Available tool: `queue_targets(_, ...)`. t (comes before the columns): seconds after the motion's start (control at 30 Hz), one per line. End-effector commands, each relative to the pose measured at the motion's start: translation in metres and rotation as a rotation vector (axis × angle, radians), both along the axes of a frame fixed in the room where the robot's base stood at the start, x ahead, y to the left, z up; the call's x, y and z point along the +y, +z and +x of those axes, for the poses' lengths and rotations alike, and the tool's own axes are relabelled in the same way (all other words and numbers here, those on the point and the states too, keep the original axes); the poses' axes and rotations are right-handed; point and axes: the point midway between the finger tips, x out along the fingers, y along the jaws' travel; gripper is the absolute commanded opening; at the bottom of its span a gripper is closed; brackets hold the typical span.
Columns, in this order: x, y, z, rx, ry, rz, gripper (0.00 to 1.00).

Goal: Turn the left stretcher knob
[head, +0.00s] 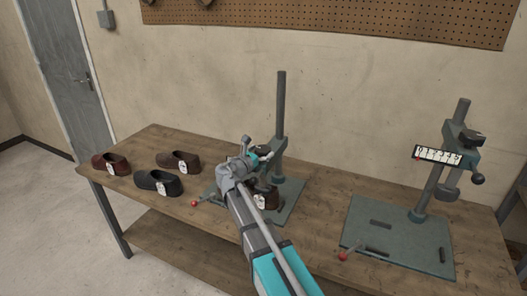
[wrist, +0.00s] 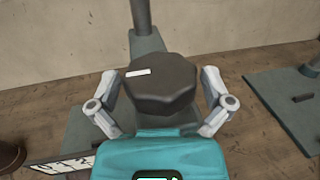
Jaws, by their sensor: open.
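My gripper (wrist: 161,78) is open, with one finger on each side of the knob. Small gaps seem to show between fingers and knob; contact is hard to judge. In the head view my gripper (head: 253,154) is at the left stretcher's head and largely hides the knob. Part of a white scale plate (wrist: 66,166) shows at the wrist view's lower left.
A brown shoe (head: 270,196) sits low on the left stretcher. Several tagged shoes, including a black one (head: 155,182), lie on the bench's left. The right stretcher (head: 461,112) has a numbered scale (head: 432,154) and red-balled lever (head: 343,256). A pegboard (head: 340,18) hangs behind.

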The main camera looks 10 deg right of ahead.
Motion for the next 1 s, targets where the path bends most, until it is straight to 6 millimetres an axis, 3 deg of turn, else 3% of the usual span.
queue_targets(0.37,-0.0033,0.0000,0.0024,0.000,0.000,0.000,1.00)
queue_targets(0.7,-0.0038,0.0000,0.0024,0.000,-0.001,0.000,0.41)
queue_targets(1.0,-0.0043,0.0000,0.0018,0.000,0.017,0.000,0.39)
